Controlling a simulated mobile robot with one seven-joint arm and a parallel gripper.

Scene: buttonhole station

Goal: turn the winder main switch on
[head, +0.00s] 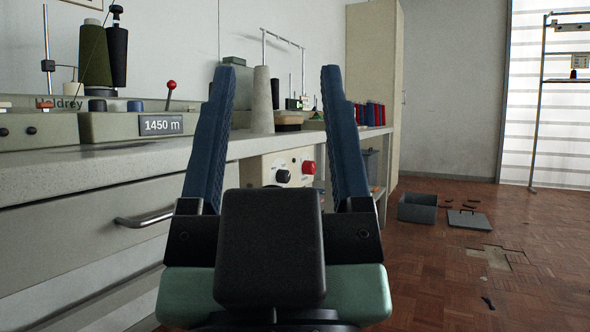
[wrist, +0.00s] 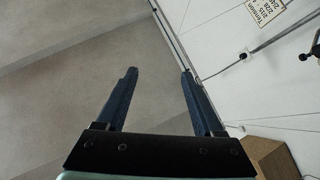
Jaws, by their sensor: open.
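My gripper (head: 278,74) is open and empty, its two blue fingers pointing up and forward in front of the bench; it also shows in the wrist view (wrist: 159,73). The winder (head: 100,125) stands on the bench at the left in the head view, with a red-balled lever (head: 171,86) and a display (head: 160,125) reading 1450 m. Between my fingers, farther off, a pale panel (head: 268,170) under the bench edge carries a black knob (head: 283,176) and a red knob (head: 308,167). I cannot tell which control is the main switch, or its setting.
The grey bench (head: 120,165) has a drawer handle (head: 146,219) at its front. A thread cone (head: 262,100) stands on the bench beyond my left finger. A grey box (head: 417,208) and its lid (head: 469,219) lie on the parquet floor, otherwise mostly clear at right.

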